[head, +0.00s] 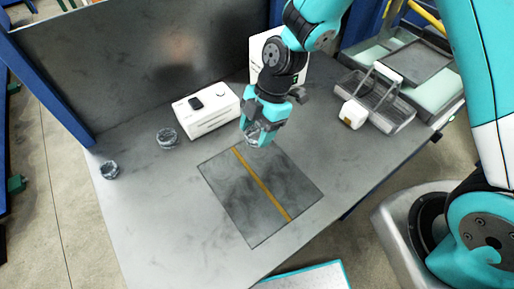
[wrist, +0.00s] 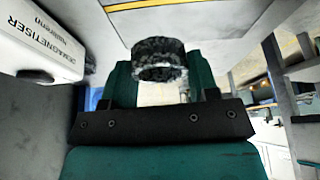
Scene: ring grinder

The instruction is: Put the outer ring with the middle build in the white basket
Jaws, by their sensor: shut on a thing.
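My gripper (head: 258,131) is shut on a dark, mottled metal ring (wrist: 159,60). In the wrist view the ring sits between the two green fingers, with its hollow side visible. In the head view the fingers partly hide it near the far edge of the dark mat; I cannot tell its height above the table. Two other rings stand on the table to the left: one (head: 167,138) near the white machine and a smaller-looking one (head: 110,170) near the left edge. The basket (head: 391,118), pale grey with a white handle, stands at the right, apart from my gripper.
The white demagnetiser (head: 209,112) stands just left of my gripper and also shows in the wrist view (wrist: 45,35). A small white block (head: 352,114) sits by the basket's left side. A dark mat with a yellow stripe (head: 262,185) lies clear in front.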

